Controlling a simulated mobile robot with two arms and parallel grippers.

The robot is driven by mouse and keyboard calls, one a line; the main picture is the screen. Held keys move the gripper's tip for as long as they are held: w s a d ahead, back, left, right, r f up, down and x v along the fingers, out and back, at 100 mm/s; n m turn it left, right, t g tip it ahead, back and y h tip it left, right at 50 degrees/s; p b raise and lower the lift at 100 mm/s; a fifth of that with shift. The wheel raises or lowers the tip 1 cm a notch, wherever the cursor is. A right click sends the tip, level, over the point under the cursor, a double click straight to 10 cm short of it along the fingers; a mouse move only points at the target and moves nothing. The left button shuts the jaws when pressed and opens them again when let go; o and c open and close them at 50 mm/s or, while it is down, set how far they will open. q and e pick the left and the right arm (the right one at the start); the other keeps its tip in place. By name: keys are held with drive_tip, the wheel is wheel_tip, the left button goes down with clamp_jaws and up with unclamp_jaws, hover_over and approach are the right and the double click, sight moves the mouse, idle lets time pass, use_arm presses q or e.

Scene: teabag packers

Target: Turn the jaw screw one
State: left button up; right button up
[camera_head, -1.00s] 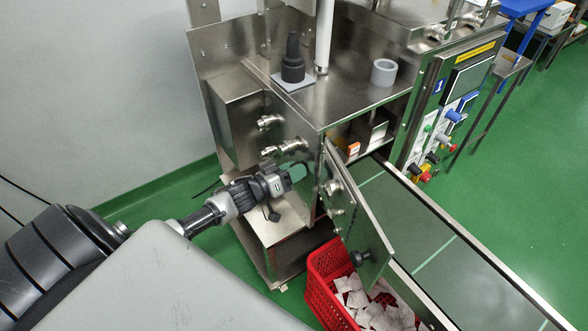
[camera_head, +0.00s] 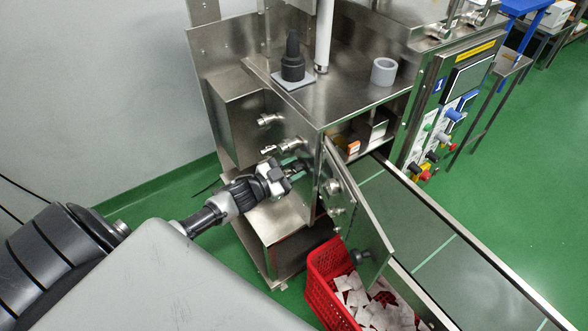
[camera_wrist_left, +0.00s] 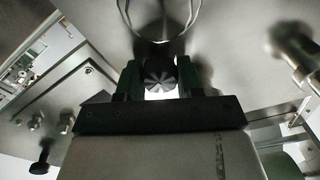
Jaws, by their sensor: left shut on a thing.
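My left gripper (camera_head: 296,168) reaches in from the left to the front of the steel machine cabinet (camera_head: 245,128), below two steel fittings. In the left wrist view my left gripper (camera_wrist_left: 160,82) has its two dark fingers on either side of a dark round screw head with a radial pattern, the jaw screw (camera_wrist_left: 160,72). The fingers are shut on it. In the head view the screw is hidden by the gripper. My right gripper is in neither view.
An open steel door (camera_head: 358,215) with a dark knob stands right of the gripper. A red crate (camera_head: 322,295) of white teabags is below. A conveyor (camera_head: 430,235) runs to the lower right. A black cone-shaped part (camera_head: 292,62) and grey ring (camera_head: 384,71) stand on top.

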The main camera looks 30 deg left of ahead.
use_arm(q)
drive_tip(key=m+b, duration=0.1)
drive_tip(key=m, duration=0.4)
drive_tip(key=shift+m, duration=0.3)
drive_tip(key=m+b, duration=0.1)
drive_tip(key=m, duration=0.3)
drive_tip(key=shift+f, duration=0.1)
drive_tip(key=m+b, duration=0.2)
drive_tip(key=m, duration=0.3)
drive_tip(key=shift+f, duration=0.1)
drive_tip(key=m+b, duration=0.2)
drive_tip(key=m, duration=0.2)
drive_tip(key=shift+b, duration=0.35)
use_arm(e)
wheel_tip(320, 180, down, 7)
use_arm(q)
drive_tip(key=m+b, duration=0.1)
drive_tip(key=m, duration=0.2)
drive_tip(key=shift+m+b, duration=0.4)
drive_tip(key=shift+m, duration=0.1)
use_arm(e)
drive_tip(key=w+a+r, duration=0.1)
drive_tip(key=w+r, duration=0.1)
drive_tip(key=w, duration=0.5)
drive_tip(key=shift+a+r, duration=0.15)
use_arm(q)
drive_tip(key=o, duration=0.9)
